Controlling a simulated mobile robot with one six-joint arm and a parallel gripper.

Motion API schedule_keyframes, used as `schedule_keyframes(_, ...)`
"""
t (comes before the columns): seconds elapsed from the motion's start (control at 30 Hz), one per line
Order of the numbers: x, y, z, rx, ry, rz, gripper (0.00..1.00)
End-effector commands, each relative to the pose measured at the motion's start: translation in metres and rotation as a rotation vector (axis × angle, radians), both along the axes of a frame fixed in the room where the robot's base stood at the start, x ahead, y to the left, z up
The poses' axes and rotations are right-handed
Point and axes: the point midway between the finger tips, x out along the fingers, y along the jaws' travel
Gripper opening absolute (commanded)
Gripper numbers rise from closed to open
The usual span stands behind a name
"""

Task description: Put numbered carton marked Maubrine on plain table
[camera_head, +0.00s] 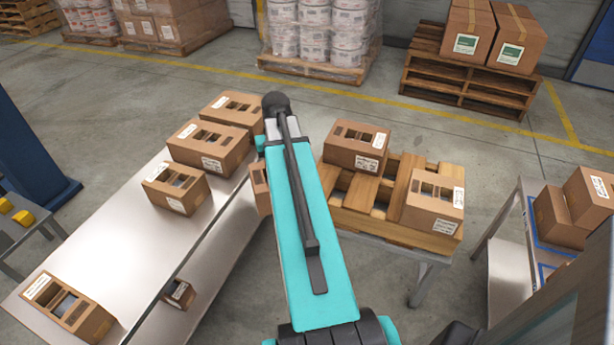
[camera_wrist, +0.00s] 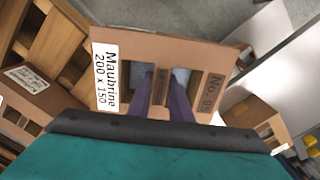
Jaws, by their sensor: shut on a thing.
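The carton marked Maubrine (camera_wrist: 215,62) is brown with slots in its top, a white label reading "Maubrine 200 x 150" and a printed number starting "No. 9". My gripper (camera_wrist: 161,92) is shut on it, with its fingers in the slots. In the head view my arm hides the gripper and most of the carton (camera_head: 260,187), which shows between the left steel table and the pallet. The plain table seems to be the long bare steel table (camera_head: 118,235) at left; it also shows at the right of the wrist view (camera_wrist: 292,75).
Several slotted cartons stand along the left table's far end, with one (camera_head: 65,306) near its front; its middle is clear. A wooden pallet (camera_head: 375,196) on a stand holds two cartons. A right table (camera_head: 530,235) with blue marking holds more cartons.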

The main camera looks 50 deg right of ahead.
Motion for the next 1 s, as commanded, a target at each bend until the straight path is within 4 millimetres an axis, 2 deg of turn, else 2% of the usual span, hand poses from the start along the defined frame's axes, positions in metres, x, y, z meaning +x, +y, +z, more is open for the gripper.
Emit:
schedule_keyframes(0.03, 0.013, 0.011, 0.003, -0.001, -0.001, 0.043, 0.00)
schedule_keyframes(0.1, 0.026, 0.026, 0.007, -0.001, -0.002, 0.095, 0.00)
schedule_keyframes(0.5, 0.095, 0.118, 0.027, -0.001, -0.002, 0.398, 0.00)
schedule_keyframes(1.0, 0.153, 0.253, 0.053, -0.001, -0.001, 0.777, 0.00)
